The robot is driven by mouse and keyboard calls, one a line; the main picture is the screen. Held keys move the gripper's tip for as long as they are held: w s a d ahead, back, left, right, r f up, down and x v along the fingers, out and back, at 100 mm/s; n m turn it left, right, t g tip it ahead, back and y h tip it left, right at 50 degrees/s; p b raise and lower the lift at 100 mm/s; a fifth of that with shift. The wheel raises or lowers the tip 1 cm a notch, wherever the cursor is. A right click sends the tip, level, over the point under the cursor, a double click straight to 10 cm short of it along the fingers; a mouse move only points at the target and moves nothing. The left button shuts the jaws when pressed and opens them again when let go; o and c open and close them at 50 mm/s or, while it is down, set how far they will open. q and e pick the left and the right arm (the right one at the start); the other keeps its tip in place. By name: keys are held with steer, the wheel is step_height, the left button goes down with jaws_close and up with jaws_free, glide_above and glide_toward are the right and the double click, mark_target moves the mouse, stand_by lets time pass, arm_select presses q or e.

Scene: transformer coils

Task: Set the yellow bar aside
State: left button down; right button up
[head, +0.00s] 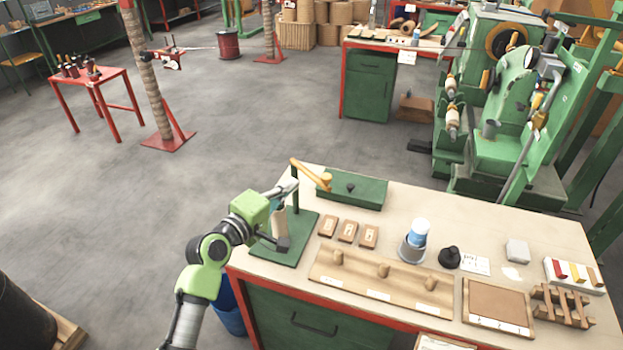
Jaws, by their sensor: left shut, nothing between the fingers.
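The yellow bar (308,173) slopes down to the right from the top of a dark green post, with its lower end by a yellow knob-like piece above the green box. The post rises from a green base plate (297,252) at the table's left end. My left gripper (289,186) is beside the post, just below and left of the bar. It is shut with nothing in it. I cannot tell whether it touches the post. My arm partly hides the stand and a pale cylinder (280,221) on it. My right gripper is out of view.
The green box (357,190) lies behind the stand. Small wooden blocks (348,232), a wooden peg board (380,280), a grey cup (411,248) with a blue-and-white item and a black knob (449,257) occupy the table (510,215).

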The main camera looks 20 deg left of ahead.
arm_select(q)
steer(key=w+d+f+p, duration=0.1)
steer(key=w+d, duration=0.3)
steer(key=shift+w+p, duration=0.2)
steer(key=shift+p, duration=0.15)
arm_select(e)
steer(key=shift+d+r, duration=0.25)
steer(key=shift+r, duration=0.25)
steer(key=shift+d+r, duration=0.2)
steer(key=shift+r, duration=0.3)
arm_select(q)
steer(key=shift+w, duration=0.1)
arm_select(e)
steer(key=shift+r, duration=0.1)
